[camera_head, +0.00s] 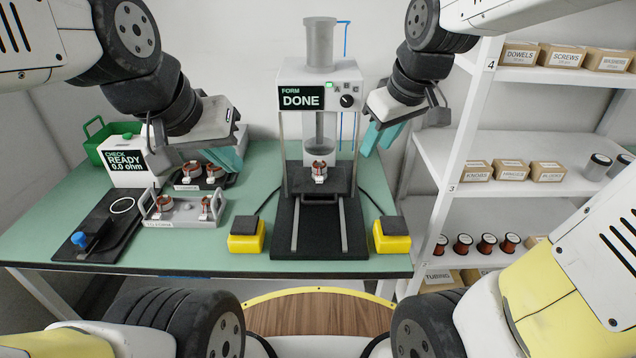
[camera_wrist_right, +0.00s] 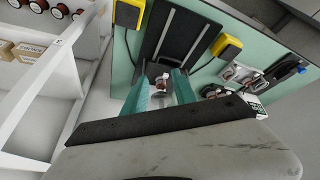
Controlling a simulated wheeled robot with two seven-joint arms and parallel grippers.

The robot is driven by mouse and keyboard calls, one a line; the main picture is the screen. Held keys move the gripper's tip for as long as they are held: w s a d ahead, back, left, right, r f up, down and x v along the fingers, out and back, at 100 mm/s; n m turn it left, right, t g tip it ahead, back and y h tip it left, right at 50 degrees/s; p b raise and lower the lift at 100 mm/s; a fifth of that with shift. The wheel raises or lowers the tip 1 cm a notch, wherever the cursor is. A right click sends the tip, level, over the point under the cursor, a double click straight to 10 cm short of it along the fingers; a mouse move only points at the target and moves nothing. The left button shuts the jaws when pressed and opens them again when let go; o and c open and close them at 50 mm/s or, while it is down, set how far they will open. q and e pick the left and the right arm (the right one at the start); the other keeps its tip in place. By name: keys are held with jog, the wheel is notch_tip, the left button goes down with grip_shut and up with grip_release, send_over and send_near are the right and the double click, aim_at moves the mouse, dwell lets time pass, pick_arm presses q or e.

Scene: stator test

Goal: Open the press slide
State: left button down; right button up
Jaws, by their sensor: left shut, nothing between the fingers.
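The press (camera_head: 318,75) stands at the back centre of the green table, its screen reading FORM DONE. Its dark slide (camera_head: 320,190) sits at the back of the rails, under the press head, with a copper-wound stator (camera_head: 319,171) on it. The stator also shows in the right wrist view (camera_wrist_right: 161,83), seen between my fingers but not visibly touched. My right gripper (camera_head: 380,138) is open and empty, right of the press column; its teal fingers show apart in the wrist view (camera_wrist_right: 160,88). My left gripper (camera_head: 226,158) is shut and empty, left of the press.
Two yellow button boxes (camera_head: 246,236) (camera_head: 392,237) flank the rails at the front. A grey tray (camera_head: 180,218), a dark tray with stators, a check station (camera_head: 125,165) and a green bin (camera_head: 104,145) stand left. Shelves (camera_head: 520,140) stand right. The front rails are clear.

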jog(key=w+a+f+n+g, duration=0.1)
jog(key=w+a+f+n, duration=0.4)
jog(key=w+f, duration=0.25)
jog(key=n+g+h, duration=0.2)
jog(key=n, duration=0.5)
send_near(318, 202)
jog(key=shift+t, duration=0.3)
jog(key=f, duration=0.2)
jog(key=w+f, duration=0.1)
jog(key=f, duration=0.4)
jog(key=shift+w+f, duration=0.15)
jog(key=shift+f, duration=0.2)
jog(key=shift+c, duration=0.2)
grip_shut()
